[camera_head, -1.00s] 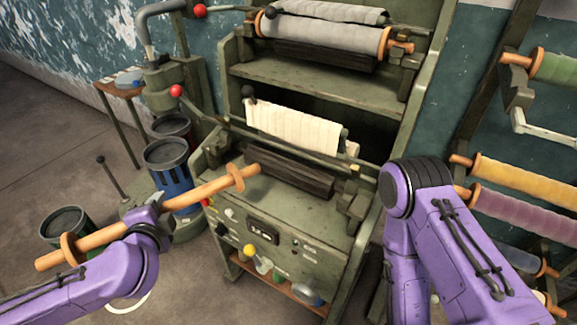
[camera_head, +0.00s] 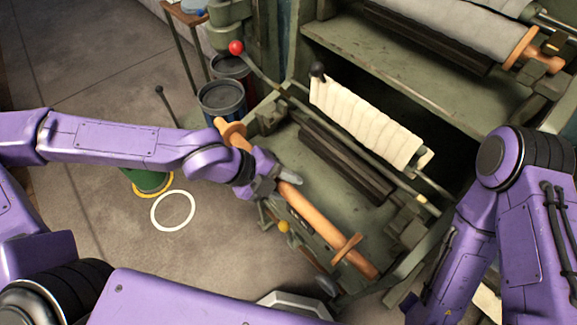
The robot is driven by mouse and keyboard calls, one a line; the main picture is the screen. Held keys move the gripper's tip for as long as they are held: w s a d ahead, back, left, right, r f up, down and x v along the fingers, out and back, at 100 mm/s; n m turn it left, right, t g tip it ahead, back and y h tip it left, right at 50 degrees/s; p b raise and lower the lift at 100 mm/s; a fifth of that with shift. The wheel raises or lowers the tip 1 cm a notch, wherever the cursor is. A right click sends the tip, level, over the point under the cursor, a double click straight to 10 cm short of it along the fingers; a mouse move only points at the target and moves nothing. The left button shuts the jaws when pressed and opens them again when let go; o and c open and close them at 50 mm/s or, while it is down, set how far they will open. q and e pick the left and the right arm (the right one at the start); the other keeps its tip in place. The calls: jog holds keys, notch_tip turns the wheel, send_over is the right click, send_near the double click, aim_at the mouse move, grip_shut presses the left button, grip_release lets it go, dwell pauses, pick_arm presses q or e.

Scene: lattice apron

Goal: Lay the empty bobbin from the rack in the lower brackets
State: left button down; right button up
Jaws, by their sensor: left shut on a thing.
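The empty bobbin (camera_head: 314,217) is a bare orange-brown wooden rod with a round flange near each end. My left gripper (camera_head: 283,183) is shut around the rod between the flanges. It holds the bobbin slanted from upper left to lower right, in front of the green machine (camera_head: 355,222). One flange (camera_head: 348,247) is toward the lower right, the other at the upper left, partly behind my wrist. The lower bracket area shows a green block (camera_head: 408,225) on the right and another (camera_head: 268,118) on the left, beside a dark roller. My right gripper is not in view.
White cloth (camera_head: 365,120) hangs over a bar above the lower deck. A grey-wound roll (camera_head: 455,40) sits in the upper brackets. A red-knobbed lever (camera_head: 236,47) and bins (camera_head: 222,100) stand at left. My right arm occupies the right side.

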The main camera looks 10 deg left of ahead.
pick_arm(q)
jog(key=w+d+f, duration=0.1)
jog(key=w+d, duration=0.8)
jog(key=w, duration=0.3)
jog(key=shift+w+d+p, duration=0.25)
jog(key=shift+w+p, duration=0.1)
jog(key=shift+s+a+r, duration=0.1)
jog(key=shift+s, duration=0.05)
dwell(0.5)
dwell(0.5)
jog(key=shift+f+b, duration=1.05)
jog(key=shift+f, duration=0.35)
jog(key=shift+f, duration=0.1)
jog(key=shift+f+b, duration=0.35)
jog(key=shift+b, duration=0.05)
jog(key=shift+f, duration=0.15)
